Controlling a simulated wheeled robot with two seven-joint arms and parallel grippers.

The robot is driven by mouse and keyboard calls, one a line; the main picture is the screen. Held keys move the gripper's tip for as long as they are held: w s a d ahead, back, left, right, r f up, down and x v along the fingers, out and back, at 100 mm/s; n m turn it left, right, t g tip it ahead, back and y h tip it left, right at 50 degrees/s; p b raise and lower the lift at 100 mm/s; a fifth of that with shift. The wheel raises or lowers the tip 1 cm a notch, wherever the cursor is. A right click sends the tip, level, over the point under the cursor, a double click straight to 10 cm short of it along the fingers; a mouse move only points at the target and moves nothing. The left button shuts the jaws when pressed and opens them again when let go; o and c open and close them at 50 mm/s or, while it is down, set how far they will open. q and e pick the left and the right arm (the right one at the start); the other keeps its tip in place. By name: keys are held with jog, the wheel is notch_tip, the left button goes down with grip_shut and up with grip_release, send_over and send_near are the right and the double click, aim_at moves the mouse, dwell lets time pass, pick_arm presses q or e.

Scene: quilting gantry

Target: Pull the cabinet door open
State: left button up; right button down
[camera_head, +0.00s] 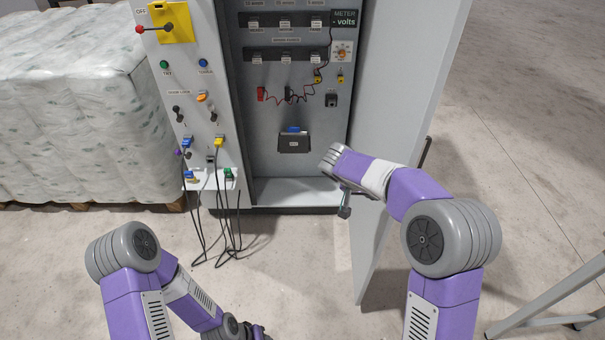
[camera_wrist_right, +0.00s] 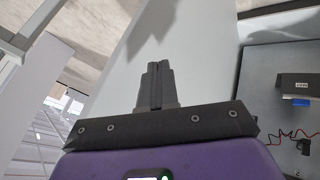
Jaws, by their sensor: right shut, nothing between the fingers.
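The grey cabinet door (camera_head: 410,90) stands wide open, swung out to the right of the cabinet (camera_head: 270,185). Its dark handle (camera_head: 426,152) shows past the door's far edge, on the outer side. My right gripper (camera_head: 344,212) is in front of the door's inner face, by the cabinet opening. In the right wrist view my right gripper (camera_wrist_right: 158,70) is shut and empty, pointing along the door panel (camera_wrist_right: 200,45); I cannot tell whether it touches. My left gripper (camera_head: 260,332) is low at the bottom edge, partly cut off, away from the door.
A side panel (camera_head: 205,100) with switches and hanging black cables (camera_head: 225,215) stands left of the opening. Wrapped bales (camera_head: 75,110) on a pallet are at the far left. A grey metal frame (camera_head: 560,295) stands at the lower right.

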jog(key=a+f+p+v, duration=0.2)
jog(key=p+v, duration=0.1)
jog(key=v, duration=0.9)
jog(key=s+a+f+n+g+y, duration=0.1)
jog(key=s+a+f+n+y, duration=0.15)
jog(key=f, duration=0.75)
jog(key=s+a+f+n+g+y, duration=0.1)
jog(key=s+f+n+g+y, duration=0.2)
jog(key=f, duration=0.7)
jog(key=s+f+m+t+y+p, duration=0.1)
jog(key=s+f+y, duration=0.1)
jog(key=s+f, duration=0.4)
jog(key=s+a+f+m+y+p, duration=0.1)
jog(key=s+f+m+y, duration=0.1)
jog(key=s+f, duration=0.5)
jog(key=s+y, duration=0.1)
jog(key=s, duration=0.5)
jog(key=shift+s+a+f+t+y+p, duration=0.2)
jog(key=shift+a+t+y+p, duration=0.1)
jog(key=shift+t+y+p, duration=0.1)
